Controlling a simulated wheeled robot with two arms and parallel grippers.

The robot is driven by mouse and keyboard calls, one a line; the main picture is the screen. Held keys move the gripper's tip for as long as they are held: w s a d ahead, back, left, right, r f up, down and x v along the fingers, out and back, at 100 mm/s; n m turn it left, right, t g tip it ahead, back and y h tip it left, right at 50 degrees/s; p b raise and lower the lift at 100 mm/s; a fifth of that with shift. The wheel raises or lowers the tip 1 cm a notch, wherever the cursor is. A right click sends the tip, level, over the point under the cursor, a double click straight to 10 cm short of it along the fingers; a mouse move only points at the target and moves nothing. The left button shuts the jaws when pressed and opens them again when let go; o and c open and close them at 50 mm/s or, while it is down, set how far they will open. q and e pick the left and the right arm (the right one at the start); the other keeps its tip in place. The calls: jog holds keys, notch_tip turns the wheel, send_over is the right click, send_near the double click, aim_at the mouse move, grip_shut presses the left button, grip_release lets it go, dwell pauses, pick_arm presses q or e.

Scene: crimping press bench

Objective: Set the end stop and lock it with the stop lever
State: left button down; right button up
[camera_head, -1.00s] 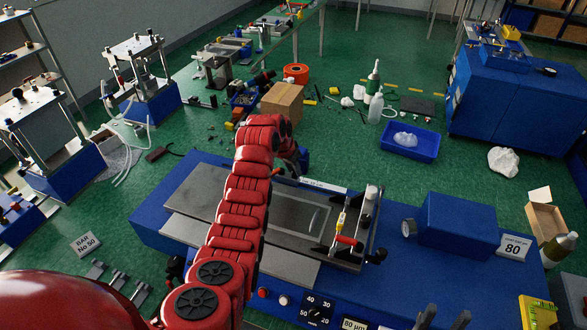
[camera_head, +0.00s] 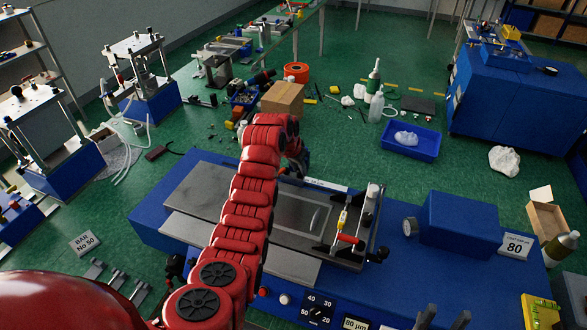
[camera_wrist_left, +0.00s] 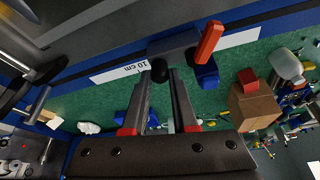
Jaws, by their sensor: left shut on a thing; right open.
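In the left wrist view, the end stop (camera_wrist_left: 175,45) is a dark block with blue parts on the bench's far edge, beside the white "10 cm" scale strip (camera_wrist_left: 122,72). The red stop lever (camera_wrist_left: 210,40) sticks up from it at an angle. My left gripper (camera_wrist_left: 161,76) is shut on the end stop's black knob (camera_wrist_left: 160,70). In the head view my left gripper (camera_head: 298,166) is at the blue bench's far edge, and my arm hides most of the stop. My right gripper (camera_head: 443,316) is open and empty at the bottom edge, only its fingers showing.
On the blue bench are a grey plate (camera_head: 205,190), a clamp frame with a red handle (camera_head: 348,239), a gauge (camera_head: 410,227), a blue box (camera_head: 458,224) and a dial (camera_head: 318,312). A cardboard box (camera_head: 283,100) stands on the floor beyond.

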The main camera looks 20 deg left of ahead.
pick_arm(q)
jog(key=d, duration=0.3)
jog(key=shift+d+f+b, duration=0.1)
jog(key=shift+d+b, duration=0.05)
jog(key=shift+b, duration=0.25)
jog(key=shift+d, duration=0.15)
jog(key=c, duration=0.7)
grip_release()
jog(key=shift+s+a+r+b, duration=0.2)
jog(key=shift+s+r+b, duration=0.1)
jog(key=shift+r, duration=0.3)
jog(key=shift+p+v, duration=4.55)
jog(key=shift+v, duration=3.6)
